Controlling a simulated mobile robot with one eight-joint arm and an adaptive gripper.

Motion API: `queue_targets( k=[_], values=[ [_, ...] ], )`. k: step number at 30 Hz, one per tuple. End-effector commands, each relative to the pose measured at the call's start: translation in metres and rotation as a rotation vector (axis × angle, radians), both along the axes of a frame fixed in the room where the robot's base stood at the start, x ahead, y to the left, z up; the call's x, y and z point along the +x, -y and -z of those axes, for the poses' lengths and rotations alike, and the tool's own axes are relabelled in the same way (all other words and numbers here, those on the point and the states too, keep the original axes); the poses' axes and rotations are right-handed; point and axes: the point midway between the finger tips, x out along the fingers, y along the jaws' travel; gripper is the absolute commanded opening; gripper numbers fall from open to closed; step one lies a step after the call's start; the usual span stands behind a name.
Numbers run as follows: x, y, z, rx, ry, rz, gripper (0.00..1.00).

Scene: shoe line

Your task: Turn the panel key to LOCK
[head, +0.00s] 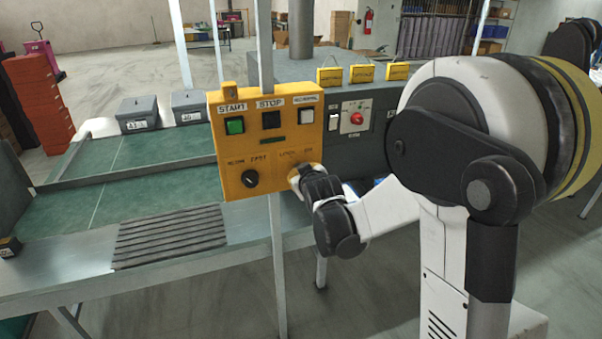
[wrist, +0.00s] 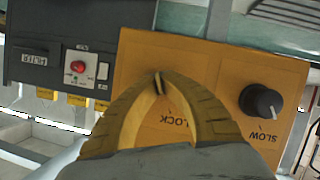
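The yellow control panel (head: 292,141) stands upright in the head view, with a LOCK label low on its right. It also fills the middle of the wrist view (wrist: 215,65), upside down. The panel key (wrist: 158,84) shows as a thin dark piece between my fingertips. My gripper (wrist: 159,80) has its two yellow fingers brought together on the key, close to the panel face. The LOCK label shows just below the fingertips in the wrist view. In the head view my wrist hides the key and most of the gripper.
A black SLOW/FAST knob (head: 250,178) sits left of the key; it shows in the wrist view (wrist: 260,101) too. START (head: 235,126) and STOP (head: 271,119) buttons are above. A grey box with a red switch (head: 356,118) stands right of the panel. A green-topped conveyor (head: 120,190) lies left.

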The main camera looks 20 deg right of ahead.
Motion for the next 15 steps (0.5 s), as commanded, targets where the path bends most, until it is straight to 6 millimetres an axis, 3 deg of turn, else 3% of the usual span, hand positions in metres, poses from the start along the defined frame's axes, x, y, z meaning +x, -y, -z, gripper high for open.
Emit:
queue_targets(
  k=[15],
  values=[
    [0.0005, -0.0008, 0.0006, -0.251, 0.000, 0.000, 0.00]
  ],
)
